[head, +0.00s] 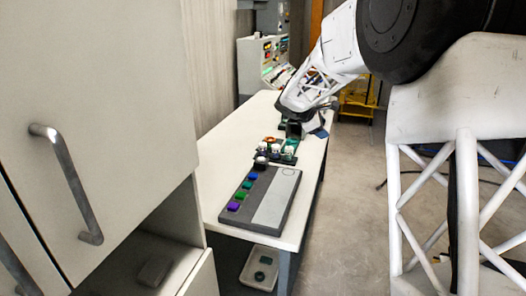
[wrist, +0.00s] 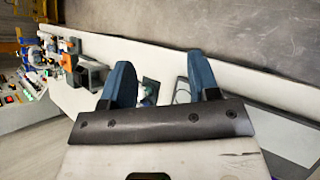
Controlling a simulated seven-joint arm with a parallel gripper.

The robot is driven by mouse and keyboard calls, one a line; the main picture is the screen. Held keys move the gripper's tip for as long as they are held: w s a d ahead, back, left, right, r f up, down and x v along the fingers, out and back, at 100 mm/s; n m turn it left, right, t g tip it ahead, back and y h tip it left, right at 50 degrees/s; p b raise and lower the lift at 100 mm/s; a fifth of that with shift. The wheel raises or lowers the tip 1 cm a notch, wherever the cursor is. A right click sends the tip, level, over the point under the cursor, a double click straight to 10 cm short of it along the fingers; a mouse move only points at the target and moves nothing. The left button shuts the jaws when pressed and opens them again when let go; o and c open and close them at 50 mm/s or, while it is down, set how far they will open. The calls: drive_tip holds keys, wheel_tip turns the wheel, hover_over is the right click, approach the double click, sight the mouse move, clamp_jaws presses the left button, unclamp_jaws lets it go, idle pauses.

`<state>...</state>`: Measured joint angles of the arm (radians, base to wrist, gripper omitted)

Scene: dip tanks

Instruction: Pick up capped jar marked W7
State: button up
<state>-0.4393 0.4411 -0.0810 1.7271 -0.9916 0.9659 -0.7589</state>
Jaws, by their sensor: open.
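Several small jars with pale tops (head: 275,152) stand in a cluster at the near end of dark holders, mid-table in the head view. No W7 marking is readable on any of them, so I cannot tell which jar is W7. My gripper (head: 308,130) is just beyond this cluster, low over the table, partly hidden by the arm. In the wrist view my gripper (wrist: 161,72) has its two blue fingers spread apart. A dark holder with a small pale object (wrist: 147,93) shows between the fingers, partly hidden by the gripper body. I see nothing gripped.
A grey tray (head: 273,200) with a row of coloured blocks lies nearer on the white table (head: 214,180). Instruments (head: 262,62) stand at the far end. A cabinet (head: 110,100) fills the left. Floor on the right is open.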

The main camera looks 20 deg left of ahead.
drive_tip(key=w+a+f+n+t, duration=0.1)
drive_tip(key=w+a+f+n, duration=0.1)
drive_tip(key=w+a+f, duration=0.35)
drive_tip(key=w+a+f+n+t, duration=0.1)
drive_tip(key=w+a+f+n, duration=0.15)
drive_tip(key=a, duration=0.65)
drive_tip(key=n+t, duration=0.3)
drive_tip(key=n, duration=0.3)
approach(260, 145)
drive_tip(key=shift+y, duration=0.3)
drive_tip(key=x, duration=0.4)
drive_tip(key=shift+w+d, duration=0.3)
drive_tip(key=shift+d, duration=0.1)
drive_tip(key=shift+w+d+f, duration=0.1)
drive_tip(key=shift+w, duration=0.05)
drive_tip(key=shift+x, duration=1.1)
drive_tip(key=shift+x, duration=2.65)
drive_tip(key=shift+c, duration=0.3)
